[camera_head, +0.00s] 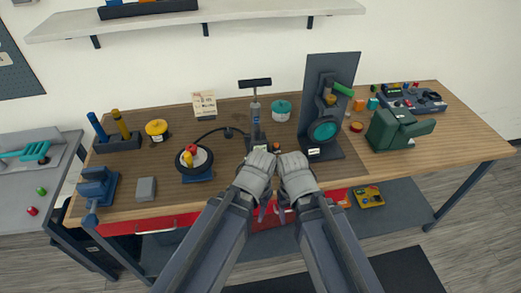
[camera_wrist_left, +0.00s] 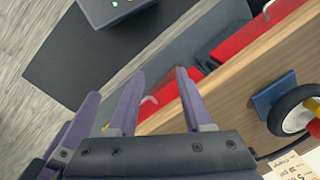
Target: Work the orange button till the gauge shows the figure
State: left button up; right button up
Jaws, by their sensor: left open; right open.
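A small orange spot (camera_head: 277,147), which may be the orange button, shows at the far side of my grippers, partly hidden by them. A grey hand pump (camera_head: 255,112) with a black handle stands upright behind it, its base partly hidden. No gauge face or reading can be made out. A card (camera_head: 204,105) with writing too small to read stands at the back. My right gripper (camera_head: 282,212) and left gripper (camera_head: 261,212) hang side by side over the table's front edge. The left gripper (camera_wrist_left: 158,85) is open and empty in the left wrist view.
A small wheel (camera_head: 194,160) on a blue stand is left of the pump, joined by a black hose. A dark upright panel (camera_head: 330,90) with a teal disc and a green machine (camera_head: 397,130) stand right. Red drawers (camera_head: 160,222) are under the tabletop.

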pick_arm(q)
grip_shut()
dwell(0.3)
dwell(1.4)
